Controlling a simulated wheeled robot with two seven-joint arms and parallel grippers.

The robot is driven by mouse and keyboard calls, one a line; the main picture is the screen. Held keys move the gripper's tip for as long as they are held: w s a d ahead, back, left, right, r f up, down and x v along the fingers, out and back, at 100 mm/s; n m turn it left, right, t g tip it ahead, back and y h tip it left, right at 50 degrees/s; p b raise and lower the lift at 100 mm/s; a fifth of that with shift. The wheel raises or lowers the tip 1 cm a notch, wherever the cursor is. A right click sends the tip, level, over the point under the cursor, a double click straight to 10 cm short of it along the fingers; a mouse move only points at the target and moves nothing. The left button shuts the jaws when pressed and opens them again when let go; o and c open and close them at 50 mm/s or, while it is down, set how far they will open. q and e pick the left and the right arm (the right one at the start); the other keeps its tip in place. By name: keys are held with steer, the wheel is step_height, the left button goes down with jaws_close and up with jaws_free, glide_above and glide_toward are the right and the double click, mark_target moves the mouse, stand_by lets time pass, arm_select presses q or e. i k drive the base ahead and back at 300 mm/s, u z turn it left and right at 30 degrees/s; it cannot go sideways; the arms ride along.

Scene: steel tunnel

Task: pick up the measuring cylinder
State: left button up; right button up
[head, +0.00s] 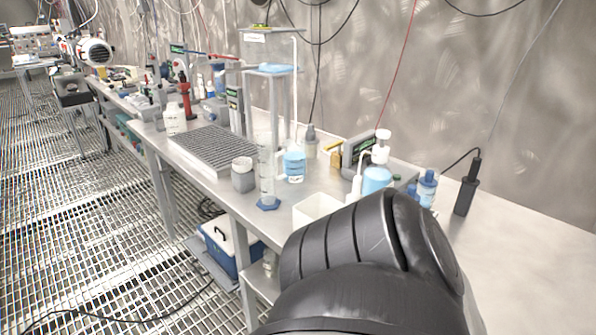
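The measuring cylinder (267,172) is a tall, clear tube on a blue base. It stands upright on the steel bench (215,187), close to its front edge, near the middle of the head view. A large black arm part of mine fills the lower right of the view and covers part of the bench there. No gripper fingers show, so neither gripper can be placed relative to the cylinder.
A grey pot (243,180) stands just left of the cylinder and a blue-labelled jar (294,168) just right. A white open box (317,208) sits to the right, partly behind my arm. A grey rack (205,148) lies to the left. Bare bench shows at far right.

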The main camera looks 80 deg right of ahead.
mark_target(267, 201)
steer(key=z, duration=1.65)
steer(key=i, duration=0.15)
steer(key=z, duration=0.05)
